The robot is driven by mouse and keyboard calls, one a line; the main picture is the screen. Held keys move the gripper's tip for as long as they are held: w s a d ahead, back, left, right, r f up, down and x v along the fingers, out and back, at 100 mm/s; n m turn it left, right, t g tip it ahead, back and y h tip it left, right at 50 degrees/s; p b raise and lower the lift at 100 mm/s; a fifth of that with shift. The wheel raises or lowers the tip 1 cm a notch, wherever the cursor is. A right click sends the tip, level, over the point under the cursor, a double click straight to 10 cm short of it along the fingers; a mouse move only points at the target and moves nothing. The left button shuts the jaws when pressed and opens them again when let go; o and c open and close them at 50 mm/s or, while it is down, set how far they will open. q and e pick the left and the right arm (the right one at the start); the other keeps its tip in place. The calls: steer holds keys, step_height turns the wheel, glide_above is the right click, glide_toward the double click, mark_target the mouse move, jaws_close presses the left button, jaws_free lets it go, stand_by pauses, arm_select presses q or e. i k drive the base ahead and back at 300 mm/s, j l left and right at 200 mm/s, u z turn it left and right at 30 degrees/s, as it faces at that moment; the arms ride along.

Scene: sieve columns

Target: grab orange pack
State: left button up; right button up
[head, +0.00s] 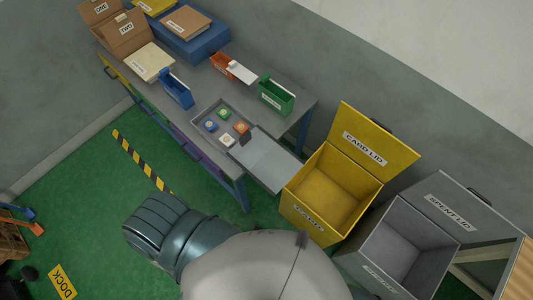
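A small orange pack (241,127) lies in the grey tray (203,109) on the workbench. A green pack (224,114), a blue pack (211,125) and a whitish pack (228,140) lie beside it in the same tray. The packs are small in this view, and their details are hard to make out. Neither of my grippers shows in the head view. A grey and teal part of my own body fills the bottom middle, in front of the bench.
On the bench (200,81) stand an orange bin (219,65), a blue bin (177,92) and a green bin (275,97). A yellow open box (334,187) and a grey open box (399,250) stand right. A striped floor line (140,160) runs left of the bench.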

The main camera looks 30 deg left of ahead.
mark_target(241, 128)
steer(key=u, duration=1.45)
